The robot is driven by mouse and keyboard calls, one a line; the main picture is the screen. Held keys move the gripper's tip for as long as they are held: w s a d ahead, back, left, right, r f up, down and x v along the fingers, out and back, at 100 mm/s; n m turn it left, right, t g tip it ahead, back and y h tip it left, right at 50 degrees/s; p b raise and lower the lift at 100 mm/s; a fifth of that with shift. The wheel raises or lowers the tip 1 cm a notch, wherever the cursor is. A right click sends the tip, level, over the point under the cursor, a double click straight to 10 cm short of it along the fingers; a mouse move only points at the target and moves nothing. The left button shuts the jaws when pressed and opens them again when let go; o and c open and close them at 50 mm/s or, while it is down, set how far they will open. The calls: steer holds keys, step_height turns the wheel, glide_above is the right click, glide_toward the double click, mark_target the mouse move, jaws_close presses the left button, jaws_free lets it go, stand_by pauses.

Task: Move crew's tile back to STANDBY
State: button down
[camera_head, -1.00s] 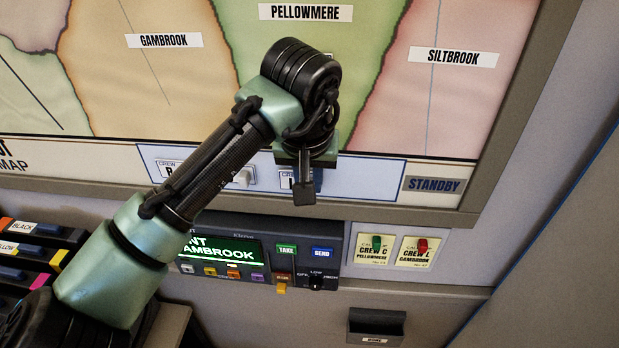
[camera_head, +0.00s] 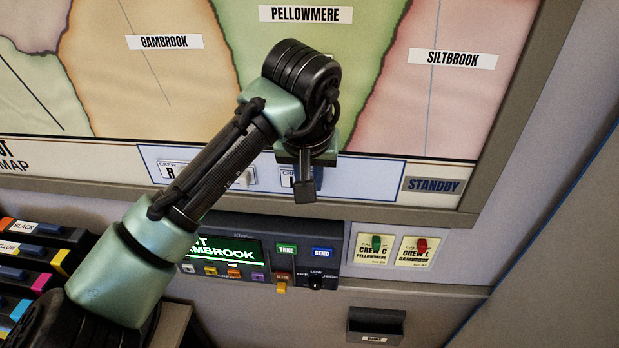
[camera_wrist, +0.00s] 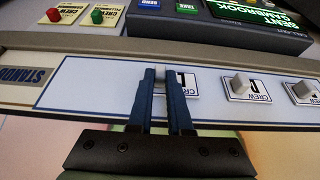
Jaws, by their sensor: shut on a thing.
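The crew L tile (camera_wrist: 188,84) is a white card with a pale knob (camera_wrist: 160,75). It lies on the white, blue-edged STANDBY strip below the map; part of it also shows in the head view (camera_head: 287,178). My gripper (camera_wrist: 160,80) has its two blue fingers closed around the knob; in the head view my gripper (camera_head: 305,185) is over the strip and hides most of the tile. The STANDBY label (camera_head: 434,186) is at the strip's right end. Two more knobbed tiles stand along the strip, one (camera_wrist: 248,88) beside crew L and one (camera_wrist: 303,91) farther along.
The map board's frame (camera_head: 400,205) runs below the strip. The strip near STANDBY is clear.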

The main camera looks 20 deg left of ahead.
steer(key=c, duration=0.8)
jaws_free()
steer(key=shift+s, duration=0.1)
steer(key=shift+o, duration=0.2)
steer(key=shift+r, duration=0.1)
steer(key=b+v, duration=0.3)
steer(key=v, duration=1)
steer(key=w+d+r+m+t+h+b, duration=0.1)
steer(key=w+d+r+m+t+h, duration=0.3)
steer(key=d, duration=0.6)
steer(key=w+d+r+m+t+h+b, duration=0.1)
steer(key=w+d+r+t+h, duration=0.2)
steer(key=d+r+t, duration=0.5)
steer(key=s+d+r+m+t+h, duration=0.1)
steer(key=s+d+r+t, duration=0.2)
steer(key=s+r, duration=0.15)
steer(key=s+a+r+n+t+y+b, duration=0.1)
steer(key=s+a+t+y, duration=0.1)
steer(key=s, duration=0.4)
steer(key=s+a+r+n+t+y, duration=0.1)
steer(key=s+a+r+t+y, duration=0.1)
steer(key=s+t, duration=0.4)
steer(key=a+y, duration=0.1)
steer(key=y, duration=0.1)
steer(key=shift+s+a+r+n+y+b, duration=0.15)
steer(key=shift+s+a+n+y+b, duration=0.15)
steer(key=shift+n+b, duration=0.1)
